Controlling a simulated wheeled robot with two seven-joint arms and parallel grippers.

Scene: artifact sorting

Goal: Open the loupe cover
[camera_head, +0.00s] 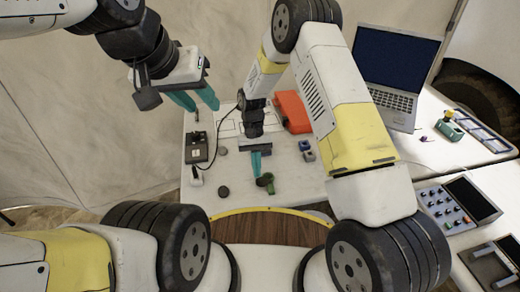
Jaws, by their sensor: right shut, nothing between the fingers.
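A small dark and green piece (266,182) lies on the white table at its front middle; it may be the loupe with its cover, but it is too small to tell how far the cover is open. My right gripper (256,171) points down with its teal fingers together, right at this piece's left side. The fingers hide a little of it, and I cannot tell whether they touch it. My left gripper (196,104) is open and empty, raised above the table's back left corner.
The white table (297,184) also bears a dark device (197,148) at left, a dark round piece (223,191), small blue-grey blocks (307,151) and an orange case (292,112). A laptop (394,75) and a button panel (458,203) stand at right.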

